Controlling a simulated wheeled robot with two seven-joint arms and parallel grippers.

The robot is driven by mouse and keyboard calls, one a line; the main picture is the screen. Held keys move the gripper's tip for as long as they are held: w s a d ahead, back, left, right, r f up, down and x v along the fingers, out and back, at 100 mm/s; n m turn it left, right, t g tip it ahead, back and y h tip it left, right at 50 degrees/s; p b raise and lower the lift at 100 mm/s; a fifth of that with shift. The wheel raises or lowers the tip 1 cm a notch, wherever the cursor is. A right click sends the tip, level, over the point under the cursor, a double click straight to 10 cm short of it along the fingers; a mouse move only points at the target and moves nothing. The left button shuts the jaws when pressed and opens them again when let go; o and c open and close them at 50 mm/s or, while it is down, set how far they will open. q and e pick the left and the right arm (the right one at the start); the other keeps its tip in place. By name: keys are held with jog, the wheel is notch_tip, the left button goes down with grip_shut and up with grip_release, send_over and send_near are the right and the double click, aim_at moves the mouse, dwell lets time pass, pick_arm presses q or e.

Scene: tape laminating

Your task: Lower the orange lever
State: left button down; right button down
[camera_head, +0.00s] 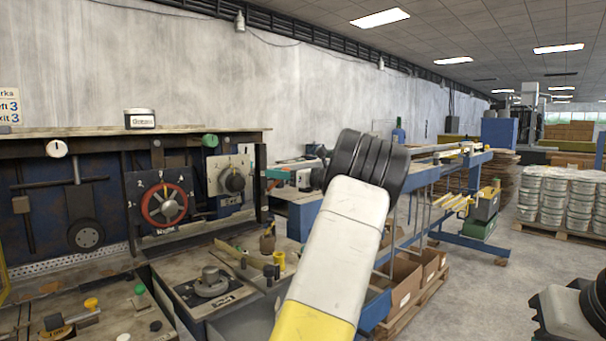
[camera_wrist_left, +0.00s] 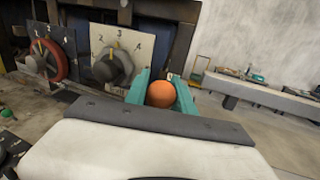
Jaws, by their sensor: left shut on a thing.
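The orange lever's round knob (camera_wrist_left: 160,94) shows in the left wrist view between the two teal fingers of my left gripper (camera_wrist_left: 161,91). The fingers are shut on the knob, one on each side. The lever's shaft is hidden below the fingers and wrist. In the head view my left gripper (camera_head: 274,178) shows only in part to the left of my wrist, at the right end of the machine panel, and I cannot make out the knob there. My right gripper is not in view.
A red dial wheel (camera_head: 164,205) and a dark rotary knob (camera_head: 235,180) on a numbered plate sit left of the gripper. Below is a machine deck with a round fitting (camera_head: 212,282). A blue conveyor frame (camera_head: 425,178) stands behind.

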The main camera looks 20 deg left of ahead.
pick_arm(q)
notch_tip(320, 180, down, 9)
jog(key=s+d+y, duration=0.1)
jog(key=d+y, duration=0.1)
jog(key=d, duration=0.1)
jog(key=shift+n+y, duration=0.4)
dwell(0.3)
jog(key=shift+s+f, duration=0.15)
jog(key=c, duration=1.1)
grip_release()
jog(key=shift+a, duration=0.2)
jog(key=v, duration=0.8)
